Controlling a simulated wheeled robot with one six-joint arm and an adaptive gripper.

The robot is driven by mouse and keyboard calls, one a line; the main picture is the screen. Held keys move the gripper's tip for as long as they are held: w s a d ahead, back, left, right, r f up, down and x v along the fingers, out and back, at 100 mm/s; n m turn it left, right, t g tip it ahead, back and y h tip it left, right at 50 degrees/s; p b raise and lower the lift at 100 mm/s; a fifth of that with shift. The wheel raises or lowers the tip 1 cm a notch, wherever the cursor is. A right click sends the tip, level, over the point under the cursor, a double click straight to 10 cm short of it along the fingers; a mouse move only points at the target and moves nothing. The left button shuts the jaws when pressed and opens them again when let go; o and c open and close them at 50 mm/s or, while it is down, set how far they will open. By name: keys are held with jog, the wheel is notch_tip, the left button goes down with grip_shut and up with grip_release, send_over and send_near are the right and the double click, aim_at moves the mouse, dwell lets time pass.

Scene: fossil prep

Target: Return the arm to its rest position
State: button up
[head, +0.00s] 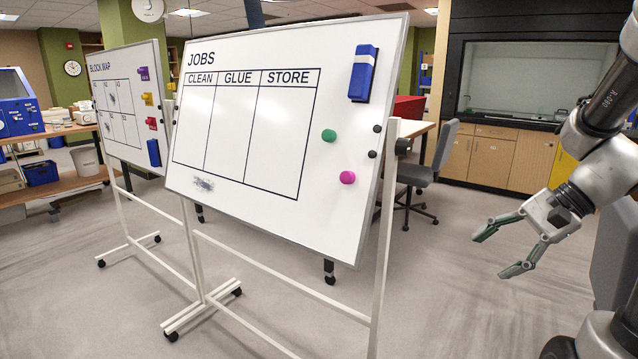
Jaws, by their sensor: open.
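My gripper (508,251) is at the right of the head view, on the end of my grey arm (597,175). Its two green-grey fingers are spread apart with nothing between them. It points left and downward, over open floor to the right of the front whiteboard, and touches nothing that I can see. Part of my arm runs out of the right edge of the picture.
The JOBS whiteboard (275,140) on a wheeled stand fills the middle, with a blue eraser (362,73), a green magnet (329,135) and a pink magnet (347,177). A second whiteboard (125,145) stands behind left. An office chair (432,165) and cabinets (505,160) are behind.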

jog(key=s+d+r+n+h, duration=0.3)
jog(key=s+d+n+h, duration=0.2)
jog(key=s+n+h, duration=0.25)
jog(key=shift+s+a+r+n+t, duration=0.35)
jog(key=shift+a+r+n, duration=0.1)
jog(key=shift+r+n, duration=0.3)
jog(key=shift+s+a+r+n+t, duration=0.4)
jog(key=shift+a+r+n, duration=0.1)
jog(key=shift+r+n, duration=0.25)
jog(key=shift+s+a+r+n+t, duration=0.35)
jog(key=shift+a+r+n, duration=0.1)
jog(key=shift+r+n, duration=0.25)
